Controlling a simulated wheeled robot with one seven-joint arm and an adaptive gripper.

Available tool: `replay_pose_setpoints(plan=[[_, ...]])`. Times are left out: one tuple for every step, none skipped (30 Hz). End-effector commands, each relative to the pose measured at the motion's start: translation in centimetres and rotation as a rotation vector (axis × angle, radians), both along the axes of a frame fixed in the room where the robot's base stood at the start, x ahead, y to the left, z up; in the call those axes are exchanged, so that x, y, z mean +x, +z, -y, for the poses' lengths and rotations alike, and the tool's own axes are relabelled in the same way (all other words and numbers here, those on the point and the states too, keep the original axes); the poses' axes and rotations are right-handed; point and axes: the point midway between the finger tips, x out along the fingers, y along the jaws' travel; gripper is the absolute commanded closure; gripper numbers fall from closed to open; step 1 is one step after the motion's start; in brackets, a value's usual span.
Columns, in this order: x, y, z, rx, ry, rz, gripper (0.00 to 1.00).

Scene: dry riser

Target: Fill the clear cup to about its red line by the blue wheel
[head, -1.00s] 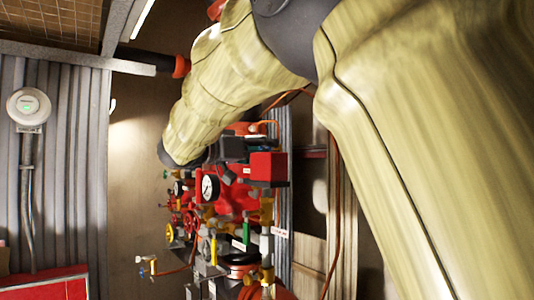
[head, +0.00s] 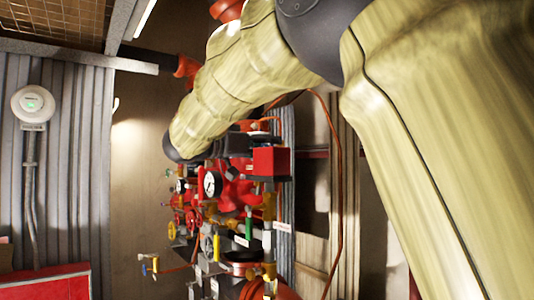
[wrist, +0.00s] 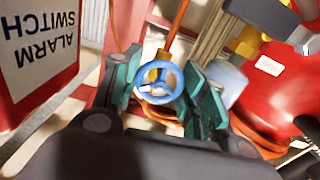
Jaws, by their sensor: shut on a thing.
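In the wrist view the blue wheel (wrist: 158,84) sits between the teal fingertips of my gripper (wrist: 164,88). The fingers stand on its left and right sides, and my gripper is shut on it. An orange stem or pipe runs up behind the wheel. A pale, see-through shape (wrist: 229,82) shows behind the right finger; I cannot tell whether it is the clear cup. No red line or water level can be made out. In the head view my arm and other parts hide the wheel.
A red alarm switch box (wrist: 38,50) stands close on the left in the wrist view. A large red body (wrist: 265,90) is on the right. The head view shows a crowded bank of valves and a gauge (head: 212,185), with orange hoses and a corrugated wall (head: 75,180).

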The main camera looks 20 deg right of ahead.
Motion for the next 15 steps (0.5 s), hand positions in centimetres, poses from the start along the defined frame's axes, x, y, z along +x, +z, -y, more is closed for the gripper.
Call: replay_pose_setpoints(plan=[[0.03, -0.70, 0.08, 0.017, 0.000, 0.038, 0.81], [0.04, -0.70, 0.10, 0.026, 0.001, 0.063, 0.81], [0.06, -0.68, 0.12, 0.037, 0.001, 0.095, 0.81], [0.06, -0.65, 0.12, 0.045, 0.000, 0.118, 0.81], [0.06, -0.64, 0.11, 0.053, 0.000, 0.139, 0.81], [0.05, -0.63, 0.10, 0.064, -0.001, 0.166, 0.81], [0.05, -0.60, 0.10, 0.069, -0.001, 0.184, 0.81], [0.04, -0.56, 0.11, 0.075, -0.001, 0.200, 0.81], [0.06, -0.48, 0.13, 0.082, -0.001, 0.218, 0.81], [0.05, -0.42, 0.14, 0.086, -0.001, 0.230, 0.81], [0.06, -0.38, 0.15, 0.089, -0.001, 0.240, 0.81], [0.05, -0.31, 0.15, 0.093, -0.001, 0.249, 0.81], [0.05, -0.28, 0.14, 0.095, -0.001, 0.254, 0.81], [0.05, -0.25, 0.14, 0.096, -0.002, 0.258, 0.81], [0.05, -0.21, 0.14, 0.097, -0.002, 0.261, 0.81]])
